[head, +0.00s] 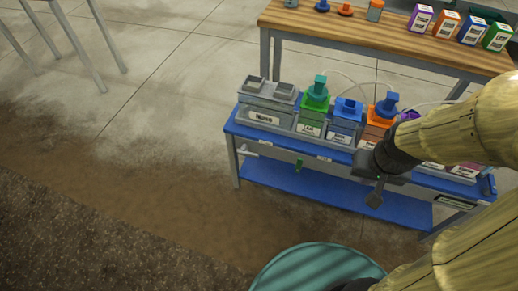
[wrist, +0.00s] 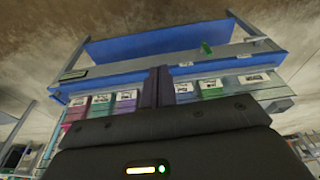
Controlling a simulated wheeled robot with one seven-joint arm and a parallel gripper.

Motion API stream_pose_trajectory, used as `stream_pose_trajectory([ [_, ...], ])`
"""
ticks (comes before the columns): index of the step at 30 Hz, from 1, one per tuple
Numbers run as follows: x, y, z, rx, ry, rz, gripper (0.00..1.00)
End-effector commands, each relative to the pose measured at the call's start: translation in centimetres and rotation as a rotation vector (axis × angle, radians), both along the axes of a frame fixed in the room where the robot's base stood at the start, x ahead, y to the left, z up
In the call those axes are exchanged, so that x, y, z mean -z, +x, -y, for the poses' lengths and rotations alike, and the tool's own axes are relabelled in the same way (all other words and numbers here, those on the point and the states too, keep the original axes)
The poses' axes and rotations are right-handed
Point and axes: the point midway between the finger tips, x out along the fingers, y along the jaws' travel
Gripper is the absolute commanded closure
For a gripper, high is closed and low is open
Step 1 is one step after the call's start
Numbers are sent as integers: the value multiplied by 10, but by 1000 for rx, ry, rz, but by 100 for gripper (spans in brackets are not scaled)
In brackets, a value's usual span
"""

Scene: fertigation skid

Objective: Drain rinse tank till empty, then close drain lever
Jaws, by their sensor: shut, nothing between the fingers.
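The grey rinse tank (head: 264,114), with a white label, stands at the left end of the blue skid (head: 320,194). In the wrist view, which is upside down, a grey tank (wrist: 254,82) shows at the right. A small green lever (head: 299,164) hangs below the skid's front edge; it also shows in the wrist view (wrist: 206,47). A pale pipe-like part (head: 250,151) sits left of it. The liquid level in the tank cannot be seen. My gripper (head: 374,199) is shut and empty in front of the skid, right of the lever and apart from it. Its fingers show in the wrist view (wrist: 158,84).
Green (head: 312,113), blue (head: 345,121) and orange (head: 380,124) tanks stand right of the rinse tank, with more behind my arm. A wooden bench (head: 390,32) with coloured boxes is behind. The floor (head: 150,175) left of the skid is clear.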

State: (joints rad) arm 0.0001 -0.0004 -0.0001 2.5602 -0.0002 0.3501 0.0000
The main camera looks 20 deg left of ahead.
Motion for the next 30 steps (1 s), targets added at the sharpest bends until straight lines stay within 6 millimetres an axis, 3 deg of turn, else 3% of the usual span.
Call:
stream_pose_trajectory([
  [4,-1,11,0,-22,-15,16,100],
  [7,-2,36,-1,-79,-45,52,100],
  [11,-2,89,-6,-197,-97,137,100],
  [14,1,137,-21,-320,-122,218,100],
  [18,14,193,-56,-511,-121,319,100],
  [22,32,230,-100,-703,-81,394,100],
  [26,58,249,-150,-907,-8,439,100],
  [30,97,248,-201,-1129,103,444,100],
])
